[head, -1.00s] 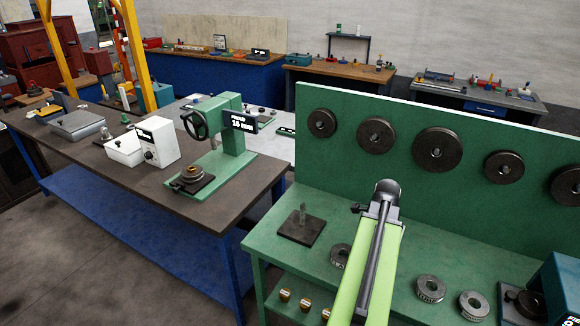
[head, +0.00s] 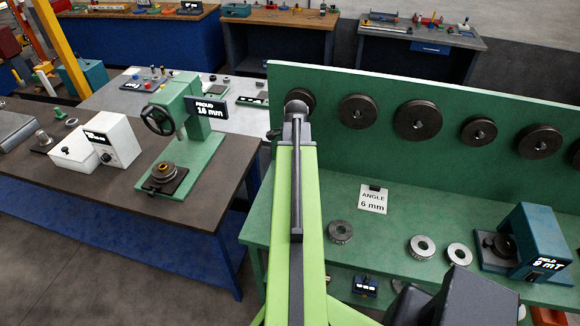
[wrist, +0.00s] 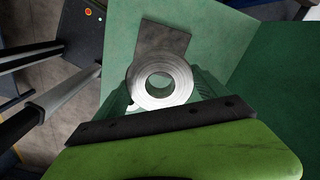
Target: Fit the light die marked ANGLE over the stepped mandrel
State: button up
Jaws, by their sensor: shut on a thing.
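A light metal ring-shaped die (wrist: 137,91) is between the fingers of my gripper (wrist: 160,92) in the wrist view, and my gripper is shut on it. No marking on it can be read. A dark square plate (wrist: 165,38), like the base of the stepped mandrel, lies on the green bench beyond and partly under the die. The mandrel's post cannot be made out; whether it stands below the hole cannot be told. In the head view my arm hides the mandrel, the held die and my fingertips. A card reading ANGLE 6 mm (head: 373,199) is on the bench.
Dark discs hang on the green back panel (head: 360,85). A blue device with a display (head: 540,240) stands at the right. A green press (head: 195,130) stands on the left table.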

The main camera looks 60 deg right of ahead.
notch_tip(320, 180, down, 6)
jog(key=b, duration=0.5)
jog(key=shift+w+b, duration=0.1)
jog(key=shift+b, duration=0.3)
dwell(1.1)
jog(key=shift+f+b, duration=6.5)
jog(key=shift+b, duration=0.05)
jog(key=o, duration=1.8)
jog(key=shift+r, duration=0.15)
